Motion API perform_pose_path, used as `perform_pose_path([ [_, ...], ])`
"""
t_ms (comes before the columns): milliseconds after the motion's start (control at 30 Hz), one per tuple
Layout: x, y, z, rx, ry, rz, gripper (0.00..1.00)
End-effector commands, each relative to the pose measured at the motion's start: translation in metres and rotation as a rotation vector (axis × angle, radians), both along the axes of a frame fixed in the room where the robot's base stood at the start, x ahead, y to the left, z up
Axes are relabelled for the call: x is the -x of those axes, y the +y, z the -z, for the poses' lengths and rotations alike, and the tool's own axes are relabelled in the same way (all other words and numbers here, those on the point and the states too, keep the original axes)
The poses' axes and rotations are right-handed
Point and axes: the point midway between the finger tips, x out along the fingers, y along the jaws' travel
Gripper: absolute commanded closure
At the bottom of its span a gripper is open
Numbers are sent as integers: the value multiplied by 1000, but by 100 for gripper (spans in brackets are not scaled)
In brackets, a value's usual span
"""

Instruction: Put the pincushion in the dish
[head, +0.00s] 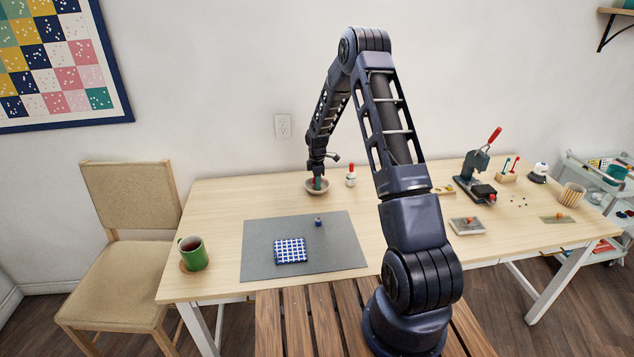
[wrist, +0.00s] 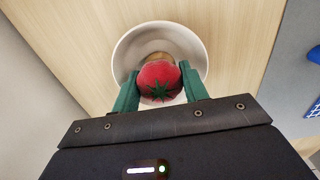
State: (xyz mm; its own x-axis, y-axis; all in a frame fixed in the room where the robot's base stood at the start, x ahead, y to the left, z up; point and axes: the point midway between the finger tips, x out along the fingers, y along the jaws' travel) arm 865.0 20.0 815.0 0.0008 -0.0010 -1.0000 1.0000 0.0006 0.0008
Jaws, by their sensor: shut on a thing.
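The pincushion (wrist: 158,78) is a red tomato shape with a green star-shaped leaf, seen in the wrist view. My gripper (wrist: 158,88) has its green fingers shut on it, one finger on each side. The dish (wrist: 193,43) is a round pale bowl. The pincushion is over or inside the dish; whether it touches the bottom cannot be told. In the head view the dish (head: 314,189) stands near the back of the table, with my gripper (head: 318,184) at it. The pincushion is mostly hidden there.
A small white bottle with a red top (head: 351,176) stands just right of the dish. A grey mat (head: 260,262) with a folded blue checked cloth (head: 290,250) and a small blue spool (head: 318,222) lies in front. A green mug (head: 193,253) is at the left.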

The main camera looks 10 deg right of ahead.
Motion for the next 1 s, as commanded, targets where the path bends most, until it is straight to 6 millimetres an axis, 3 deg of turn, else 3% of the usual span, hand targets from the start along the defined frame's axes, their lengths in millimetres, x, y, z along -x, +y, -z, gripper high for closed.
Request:
perform_pose_path([
  [367,0,0,5,-1,-1,0,79],
  [400,0,0,5,-1,-1,0,54],
  [467,0,0,5,-1,-1,0,47],
  [767,0,1,3,-1,-1,0,47],
  [1000,-1,1,-24,-2,-4,0,47],
])
